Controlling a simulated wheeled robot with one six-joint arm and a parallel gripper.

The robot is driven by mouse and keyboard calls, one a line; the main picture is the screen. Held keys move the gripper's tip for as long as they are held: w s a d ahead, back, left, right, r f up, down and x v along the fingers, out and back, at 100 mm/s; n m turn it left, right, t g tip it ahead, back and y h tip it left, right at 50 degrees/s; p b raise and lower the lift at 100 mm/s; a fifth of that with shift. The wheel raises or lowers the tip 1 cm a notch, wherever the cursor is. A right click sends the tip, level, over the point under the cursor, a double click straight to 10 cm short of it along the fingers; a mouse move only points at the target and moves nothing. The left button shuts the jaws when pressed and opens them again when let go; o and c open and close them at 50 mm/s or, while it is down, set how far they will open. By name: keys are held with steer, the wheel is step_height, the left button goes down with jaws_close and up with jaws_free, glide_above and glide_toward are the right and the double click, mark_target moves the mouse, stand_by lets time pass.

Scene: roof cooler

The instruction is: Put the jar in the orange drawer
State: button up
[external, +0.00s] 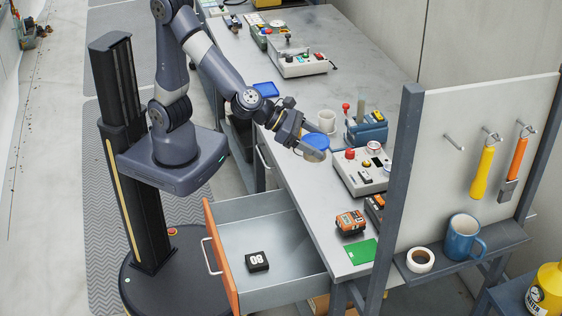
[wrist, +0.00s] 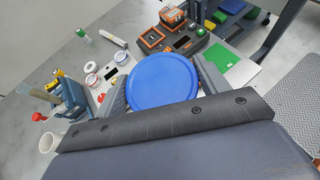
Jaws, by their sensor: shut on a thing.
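The jar has a round blue lid (external: 316,141) and a pale body below it. My gripper (external: 311,146) is shut on it, above or at the workbench's near edge; I cannot tell whether its base touches the top. In the wrist view the blue lid (wrist: 163,82) sits between the two grey fingers and hides the jar's body. The orange drawer (external: 221,256) is pulled out below the bench, to the lower left of the jar. Its grey inside is open from above and holds a small black block (external: 257,261) with white digits.
A white cup (external: 326,121), a blue device (external: 366,130) and a control box with a red button (external: 360,172) stand close behind the jar. Most of the drawer floor is free.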

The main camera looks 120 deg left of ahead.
steer(key=shift+r, duration=0.9)
steer(key=s+a+r+n+g+y+b, duration=0.15)
steer(key=a+n+g+y, duration=0.4)
steer(key=a, duration=2.45)
steer(key=s+a+n+g+y, duration=0.1)
steer(key=s+a+n+g, duration=0.15)
steer(key=s+a, duration=0.75)
steer(key=s+a+n+g+y, duration=0.15)
steer(key=s+a+n, duration=0.25)
steer(key=s+a, duration=0.65)
steer(key=shift+n, duration=0.3)
steer(key=w+f, duration=0.1)
steer(key=f, duration=0.6)
steer(key=w+a+f+b, duration=0.1)
steer(key=f, duration=0.6)
steer(key=a+f+b, duration=0.1)
steer(key=f, duration=0.7)
steer(key=shift+w, duration=0.4)
steer(key=shift+a+b, duration=0.1)
steer(key=shift+b, duration=0.2)
